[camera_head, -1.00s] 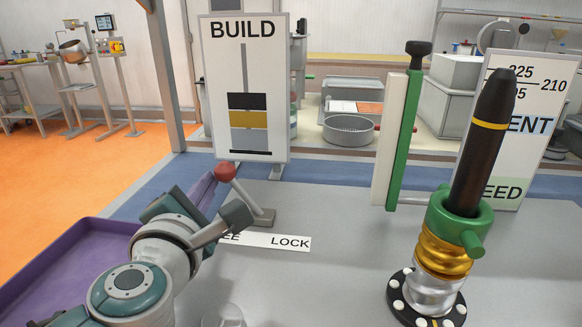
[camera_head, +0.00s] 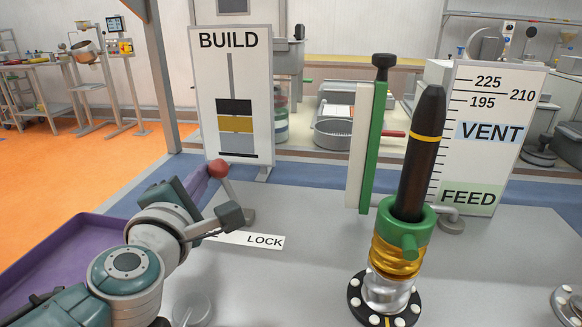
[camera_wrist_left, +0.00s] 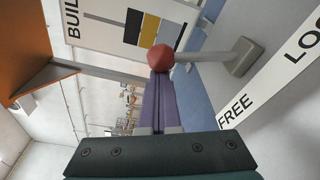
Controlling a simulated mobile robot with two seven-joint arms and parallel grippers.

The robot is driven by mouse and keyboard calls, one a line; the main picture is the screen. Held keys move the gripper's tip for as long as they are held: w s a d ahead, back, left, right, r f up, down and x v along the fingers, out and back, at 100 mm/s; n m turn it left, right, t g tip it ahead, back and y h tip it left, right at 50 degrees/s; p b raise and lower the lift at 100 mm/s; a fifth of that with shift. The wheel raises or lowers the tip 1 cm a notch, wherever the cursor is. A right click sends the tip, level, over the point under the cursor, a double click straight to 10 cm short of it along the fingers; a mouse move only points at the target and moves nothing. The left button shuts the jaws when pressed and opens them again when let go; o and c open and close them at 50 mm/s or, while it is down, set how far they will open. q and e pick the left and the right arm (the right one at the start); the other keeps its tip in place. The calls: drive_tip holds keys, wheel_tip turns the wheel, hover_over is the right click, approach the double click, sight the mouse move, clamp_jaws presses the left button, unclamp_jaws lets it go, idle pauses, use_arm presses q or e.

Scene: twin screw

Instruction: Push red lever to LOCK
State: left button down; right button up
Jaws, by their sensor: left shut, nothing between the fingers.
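The red lever has a round red knob (camera_head: 218,168) on a grey stalk, with a grey foot (camera_head: 249,216) on the grey table. It leans left in the head view. Its label strip (camera_head: 262,241) shows LOCK at the right end; my arm hides the other end. In the left wrist view the strip (camera_wrist_left: 262,86) reads FREE and LOCK. My left gripper (camera_head: 207,177) is shut and empty. Its purple fingers (camera_wrist_left: 158,78) end right at the knob (camera_wrist_left: 160,58), seemingly touching it from the left side in the head view. My right gripper is not in view.
A BUILD board (camera_head: 232,95) stands behind the lever. A purple tray (camera_head: 60,262) lies at the left. A dark cylinder (camera_head: 415,165) in a green collar stands right of centre, beside a green upright (camera_head: 374,145). A VENT/FEED board (camera_head: 490,130) stands behind. Table between lever and cylinder is clear.

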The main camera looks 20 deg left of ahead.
sight(225, 166)
use_arm(q)
drive_tip(key=shift+w+d+r+m, duration=0.1)
drive_tip(key=shift+d+r+m, duration=0.15)
drive_tip(key=shift+d+m, duration=0.2)
drive_tip(key=shift+w+d+r+m, duration=0.1)
drive_tip(key=shift+d+r+m, duration=0.1)
drive_tip(key=shift+d+m, duration=0.25)
drive_tip(key=d+m, duration=0.1)
drive_tip(key=m, duration=0.1)
drive_tip(key=shift+w+d+r+m+t, duration=0.2)
drive_tip(key=shift+w+d+m+t, duration=0.1)
drive_tip(key=shift+d+t, duration=0.1)
drive_tip(key=shift+w+d+f+m+t+b, duration=0.2)
drive_tip(key=shift+d+m, duration=0.6)
drive_tip(key=shift+m, duration=0.55)
drive_tip(key=shift+w+d+r+m+t+b, duration=0.2)
drive_tip(key=shift+d+m, duration=0.55)
drive_tip(key=shift+m, duration=0.55)
drive_tip(key=shift+w+d+f+m+t, duration=0.1)
drive_tip(key=shift+d+f+m+t, duration=0.2)
drive_tip(key=shift+d+m, duration=0.8)
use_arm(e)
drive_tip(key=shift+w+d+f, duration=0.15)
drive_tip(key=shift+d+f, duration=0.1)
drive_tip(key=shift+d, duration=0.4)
use_arm(q)
drive_tip(key=shift+a+m, duration=0.25)
drive_tip(key=shift+r, duration=0.1)
